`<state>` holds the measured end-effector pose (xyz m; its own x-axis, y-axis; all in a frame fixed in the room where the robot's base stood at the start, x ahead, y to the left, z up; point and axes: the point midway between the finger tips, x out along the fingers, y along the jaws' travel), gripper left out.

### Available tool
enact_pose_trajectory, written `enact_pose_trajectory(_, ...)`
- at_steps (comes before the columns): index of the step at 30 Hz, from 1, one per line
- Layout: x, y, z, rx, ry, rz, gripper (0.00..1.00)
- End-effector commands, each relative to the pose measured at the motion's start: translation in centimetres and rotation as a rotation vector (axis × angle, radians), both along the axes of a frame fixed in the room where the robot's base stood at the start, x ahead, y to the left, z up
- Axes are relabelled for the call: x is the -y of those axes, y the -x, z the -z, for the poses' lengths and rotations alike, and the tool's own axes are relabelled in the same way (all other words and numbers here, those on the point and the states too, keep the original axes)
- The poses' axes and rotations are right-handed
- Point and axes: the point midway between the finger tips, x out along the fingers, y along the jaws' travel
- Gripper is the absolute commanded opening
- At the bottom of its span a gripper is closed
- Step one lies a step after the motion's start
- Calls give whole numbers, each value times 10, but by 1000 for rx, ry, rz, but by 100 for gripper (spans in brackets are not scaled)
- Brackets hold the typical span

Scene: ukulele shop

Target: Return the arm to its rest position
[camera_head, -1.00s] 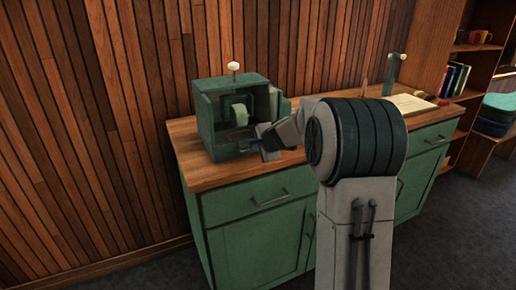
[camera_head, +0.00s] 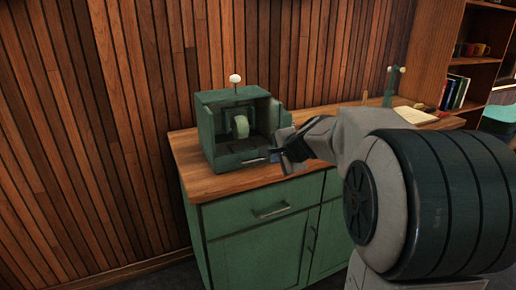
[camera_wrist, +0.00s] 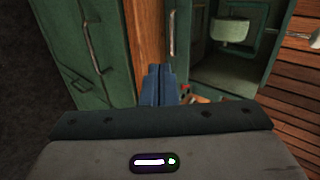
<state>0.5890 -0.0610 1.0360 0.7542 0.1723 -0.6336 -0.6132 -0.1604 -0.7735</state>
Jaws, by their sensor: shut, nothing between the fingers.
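My gripper (camera_head: 276,157) is at the right front of the green box-shaped machine in the head view, above the front part of the wooden counter. In the wrist view my gripper (camera_wrist: 160,70) shows as two blue-grey fingers side by side, shut with nothing between them. My arm reaches in from the right and covers the right part of the counter and cabinet. The gripper looks close to the machine's front edge; I cannot tell the exact gap.
The green machine (camera_head: 207,140) has an open front, a pale green wheel (camera_head: 240,127) inside and a white knob (camera_head: 235,79) on top. It stands on the wooden counter (camera_head: 215,186) over a green cabinet (camera_head: 235,247). A bookshelf (camera_head: 480,62) is at the right. Dark floor lies in front.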

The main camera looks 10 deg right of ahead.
Motion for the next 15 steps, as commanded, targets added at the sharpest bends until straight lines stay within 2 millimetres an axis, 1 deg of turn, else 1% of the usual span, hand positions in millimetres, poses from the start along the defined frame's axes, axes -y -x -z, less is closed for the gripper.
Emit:
enact_pose_trajectory(2,-14,17,-7,-18,48,-68,0)
enact_pose_trajectory(5,-39,55,-12,-65,169,-225,0)
enact_pose_trajectory(6,-50,76,-12,-90,230,-306,0)
enact_pose_trajectory(8,-63,111,-11,-133,329,-436,0)
enact_pose_trajectory(9,-69,135,-9,-163,396,-523,0)
enact_pose_trajectory(11,-75,169,-6,-207,493,-647,0)
enact_pose_trajectory(12,-77,191,-3,-235,555,-725,0)
enact_pose_trajectory(15,-75,237,4,-303,687,-892,0)
